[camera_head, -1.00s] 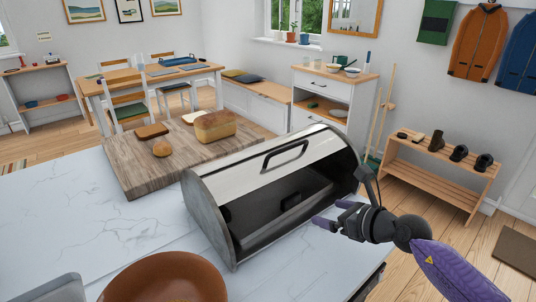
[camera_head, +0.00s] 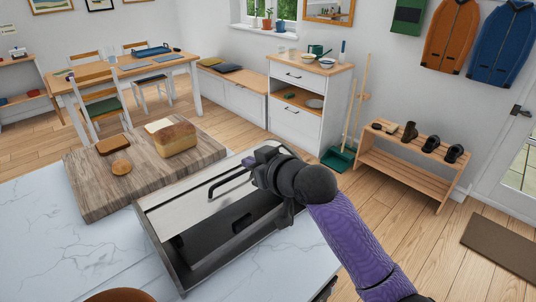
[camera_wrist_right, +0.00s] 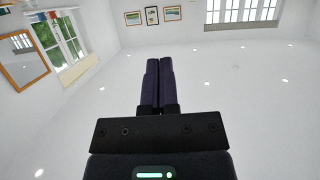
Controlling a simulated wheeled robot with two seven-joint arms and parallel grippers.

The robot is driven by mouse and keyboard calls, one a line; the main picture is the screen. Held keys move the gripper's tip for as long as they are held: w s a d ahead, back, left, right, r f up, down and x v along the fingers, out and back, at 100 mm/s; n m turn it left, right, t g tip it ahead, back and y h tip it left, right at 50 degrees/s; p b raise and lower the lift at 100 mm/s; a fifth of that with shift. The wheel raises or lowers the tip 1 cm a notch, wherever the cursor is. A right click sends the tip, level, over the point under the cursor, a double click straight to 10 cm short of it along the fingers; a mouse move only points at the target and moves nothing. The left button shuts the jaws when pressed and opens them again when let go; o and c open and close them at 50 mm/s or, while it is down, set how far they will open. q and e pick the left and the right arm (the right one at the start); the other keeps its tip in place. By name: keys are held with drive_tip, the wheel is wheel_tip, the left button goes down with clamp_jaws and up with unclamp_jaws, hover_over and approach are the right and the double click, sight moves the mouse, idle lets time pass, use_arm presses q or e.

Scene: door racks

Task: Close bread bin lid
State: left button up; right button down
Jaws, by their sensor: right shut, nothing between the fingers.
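The bread bin (camera_head: 165,250) stands on the white marble counter. Its silver lid (camera_head: 175,215) is raised, and the dark inside shows through the open front. The dark bar handle (camera_head: 213,188) is on the lid. My right gripper (camera_head: 250,160) is at the lid's far right part, close to the handle's right end; I cannot tell whether it touches. My right arm and wrist hide the bin's right end. In the right wrist view the two fingers (camera_wrist_right: 159,85) are together, with nothing between them, against white walls and ceiling. My left gripper is not in view.
A brown bowl (camera_head: 120,295) is at the counter's front edge. Bare marble (camera_head: 60,250) is left of the bin. A shoe rack (camera_head: 410,165) stands to the right.

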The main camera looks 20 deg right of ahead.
sight(235, 175)
drive_tip(key=b+x, duration=0.1)
drive_tip(key=x, duration=0.2)
drive_tip(key=b+x, duration=0.1)
drive_tip(key=x, duration=0.2)
drive_tip(key=b+x, duration=0.1)
drive_tip(key=x, duration=0.3)
drive_tip(key=shift+s+a+f, duration=0.2)
drive_tip(key=shift+a, duration=0.2)
drive_tip(key=shift+s+d+f+p, duration=0.1)
drive_tip(key=shift+s+f+p, duration=0.15)
drive_tip(key=shift+p, duration=0.1)
drive_tip(key=shift+s+d+f, duration=0.25)
drive_tip(key=shift+s, duration=0.25)
drive_tip(key=shift+s+d+f, duration=0.2)
drive_tip(key=shift+s+f, duration=0.05)
drive_tip(key=shift+s, duration=0.3)
drive_tip(key=shift+s+f+p, duration=0.1)
drive_tip(key=shift+s+p, duration=0.1)
drive_tip(key=shift+p, duration=0.1)
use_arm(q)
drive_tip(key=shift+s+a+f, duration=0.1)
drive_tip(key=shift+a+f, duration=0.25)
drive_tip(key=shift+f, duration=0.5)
use_arm(e)
drive_tip(key=shift+f, duration=0.15)
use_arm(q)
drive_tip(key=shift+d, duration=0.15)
